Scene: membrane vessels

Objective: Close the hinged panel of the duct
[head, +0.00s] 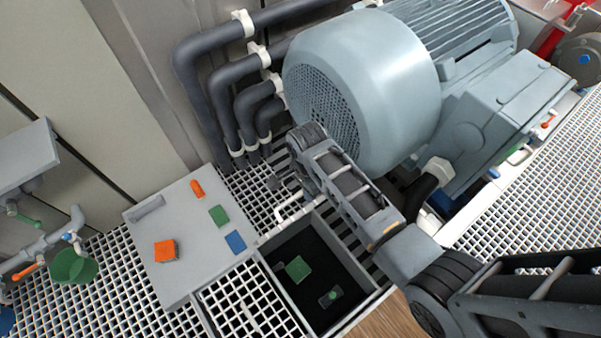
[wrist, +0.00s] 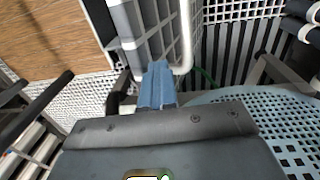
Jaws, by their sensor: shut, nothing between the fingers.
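A rectangular duct opening (head: 338,246) with a dark inside sits in the grated floor, at the lower middle of the head view. A flat grey panel (head: 185,265) with a handle lies to its left; I cannot make out a hinge. A white bent pipe or handle (head: 292,208) stands at the far edge of the opening; a white pipe also shows in the wrist view (wrist: 186,35). My gripper's blue fingers (wrist: 158,72) are together with nothing between them, near that pipe; contact is unclear. In the head view my arm largely hides the gripper.
A large grey-blue motor (head: 365,85) stands close beside my arm. Dark pipes (head: 222,95) run along the wall behind. An orange block (head: 166,251) and small green and blue pieces lie on the grey panel.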

